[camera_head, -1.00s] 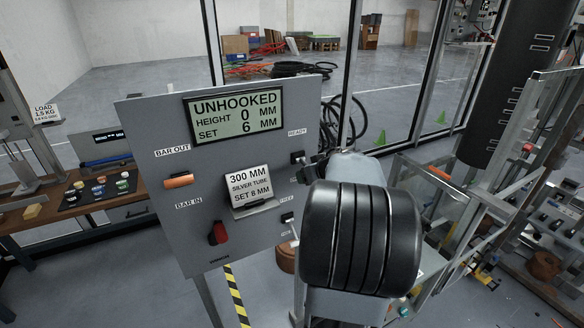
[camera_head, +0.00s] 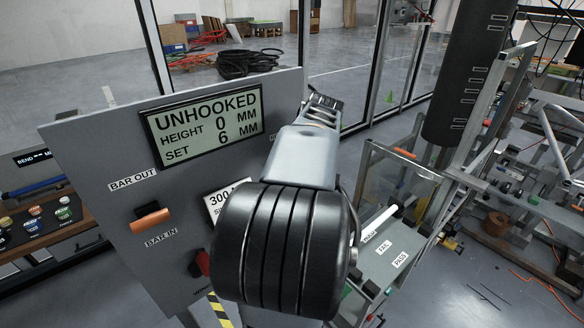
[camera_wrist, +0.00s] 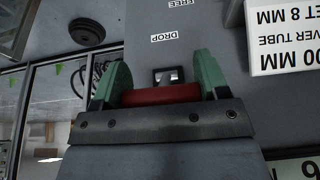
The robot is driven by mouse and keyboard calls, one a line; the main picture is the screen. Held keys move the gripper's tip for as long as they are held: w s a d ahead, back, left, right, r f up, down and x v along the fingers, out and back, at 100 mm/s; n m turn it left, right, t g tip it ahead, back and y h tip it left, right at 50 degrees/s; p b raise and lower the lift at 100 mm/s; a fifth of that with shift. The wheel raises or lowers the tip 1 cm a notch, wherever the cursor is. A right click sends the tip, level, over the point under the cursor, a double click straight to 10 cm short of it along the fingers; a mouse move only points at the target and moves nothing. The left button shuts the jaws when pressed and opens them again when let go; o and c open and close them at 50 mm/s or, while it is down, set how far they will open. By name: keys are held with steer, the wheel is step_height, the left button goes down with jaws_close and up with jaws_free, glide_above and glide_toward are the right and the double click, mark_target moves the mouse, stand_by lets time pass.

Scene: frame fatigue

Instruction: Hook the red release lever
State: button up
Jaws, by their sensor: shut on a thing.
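In the wrist view, my gripper (camera_wrist: 162,80) has its two green fingers at either end of the red release lever (camera_wrist: 160,95). The gripper is shut on the lever, which lies across between the fingers. A dark bracket (camera_wrist: 168,75) on the grey panel shows just beyond the lever. The labels DROP (camera_wrist: 168,37) and FREE (camera_wrist: 183,3) are upside down on the panel. In the head view my arm hides the gripper and the lever. The display (camera_head: 205,125) reads UNHOOKED, height 0 mm, set 6 mm.
The grey panel (camera_head: 95,150) carries an orange bar handle (camera_head: 150,221) and a red-and-black control (camera_head: 200,264), partly behind my arm. A clear-walled rig (camera_head: 400,190) with PASS and FAIL labels stands at right. A dark column (camera_head: 470,80) rises behind it.

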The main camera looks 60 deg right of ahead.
steer(key=shift+r, duration=0.1)
stand_by(0.3)
steer(key=o, duration=1.3)
steer(key=shift+w, duration=0.1)
steer(key=v, duration=1.3)
steer(key=shift+r, duration=0.4)
